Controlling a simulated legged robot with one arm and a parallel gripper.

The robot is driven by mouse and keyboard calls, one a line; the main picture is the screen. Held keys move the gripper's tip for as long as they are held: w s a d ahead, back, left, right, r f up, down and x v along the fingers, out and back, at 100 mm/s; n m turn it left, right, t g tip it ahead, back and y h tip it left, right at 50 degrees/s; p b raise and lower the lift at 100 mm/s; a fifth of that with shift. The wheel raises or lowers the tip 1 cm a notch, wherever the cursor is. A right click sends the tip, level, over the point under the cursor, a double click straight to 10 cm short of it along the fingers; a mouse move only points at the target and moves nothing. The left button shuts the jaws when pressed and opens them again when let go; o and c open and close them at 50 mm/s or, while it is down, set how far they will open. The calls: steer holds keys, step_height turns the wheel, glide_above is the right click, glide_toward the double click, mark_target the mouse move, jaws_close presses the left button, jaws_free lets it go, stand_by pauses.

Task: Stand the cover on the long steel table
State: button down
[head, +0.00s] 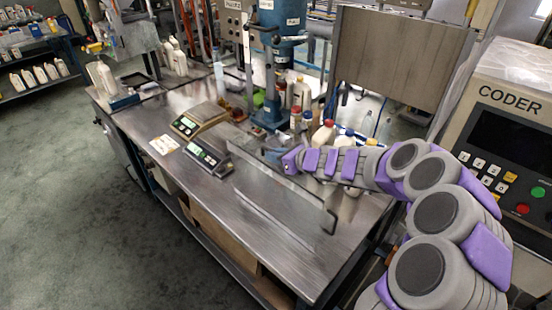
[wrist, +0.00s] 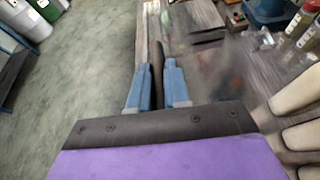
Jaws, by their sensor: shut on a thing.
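The cover (head: 285,188) looks like a clear, thin panel with a dark bent edge at its right end. It is over the right part of the long steel table (head: 225,205). I cannot tell whether its lower edge touches the tabletop. My gripper (head: 277,156) is at the cover's upper edge and is shut on it. In the wrist view, the two blue fingers of my gripper (wrist: 156,75) close on a dark upright part between them. The table also shows blurred there, and the cover's outline is hard to make out.
Two scales with green displays (head: 198,118) (head: 207,157) stand left of the cover. A blue press (head: 275,70) and several bottles (head: 323,135) stand behind. A coder machine (head: 505,130) is at the right. The front strip of the table is bare.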

steer(key=c, duration=1.1)
jaws_free()
steer(key=shift+d, duration=0.1)
steer(key=p+v, duration=0.3)
steer(key=v, duration=0.9)
